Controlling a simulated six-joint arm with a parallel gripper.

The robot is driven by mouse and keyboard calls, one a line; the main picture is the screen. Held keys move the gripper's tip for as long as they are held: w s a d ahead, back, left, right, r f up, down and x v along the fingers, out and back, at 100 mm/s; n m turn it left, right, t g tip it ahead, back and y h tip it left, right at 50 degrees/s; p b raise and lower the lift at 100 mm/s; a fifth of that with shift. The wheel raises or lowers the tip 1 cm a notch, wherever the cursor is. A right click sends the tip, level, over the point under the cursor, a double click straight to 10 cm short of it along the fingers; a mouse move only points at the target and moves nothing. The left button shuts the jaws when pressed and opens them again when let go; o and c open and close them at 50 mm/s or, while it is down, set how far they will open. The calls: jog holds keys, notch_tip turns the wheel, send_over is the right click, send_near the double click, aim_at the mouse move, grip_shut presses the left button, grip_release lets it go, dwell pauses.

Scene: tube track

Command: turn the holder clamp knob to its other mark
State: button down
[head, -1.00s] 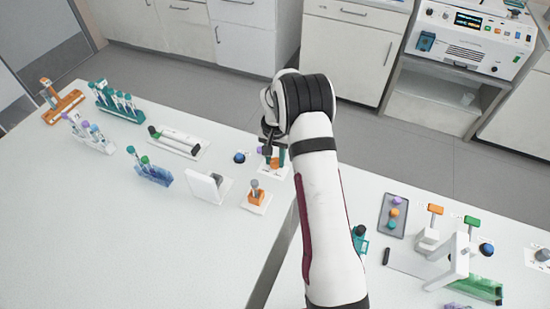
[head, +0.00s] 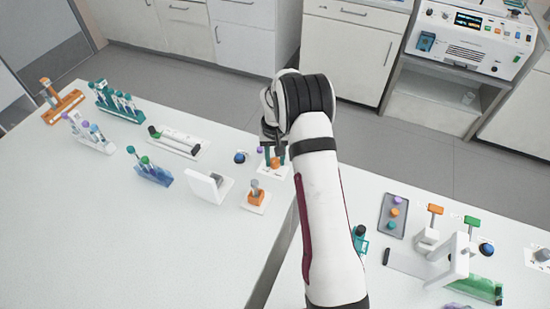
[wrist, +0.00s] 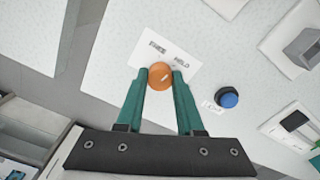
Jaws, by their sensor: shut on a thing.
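The holder clamp knob (wrist: 157,77) is round and orange with a short white pointer line. It sits on a white plate (wrist: 146,52) printed FREE on the left and HOLD on the right in the wrist view. The pointer slants up and right, roughly toward HOLD. My gripper (wrist: 161,74) has its two teal fingers on either side of the knob, shut on it. In the head view the knob (head: 275,163) shows small below my gripper, at the far edge of the left table, partly covered by the fingers.
A blue button (wrist: 228,97) with a small label is right of the knob in the wrist view. Tube racks are at the left. A gap separates the two tables.

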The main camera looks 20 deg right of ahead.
aim_at(275, 161)
jog(key=n, duration=0.4)
jog(key=shift+n, duration=2.8)
jog(key=c, duration=0.5)
grip_release()
jog(key=shift+c, duration=0.2)
notch_tip(275, 161, up, 16)
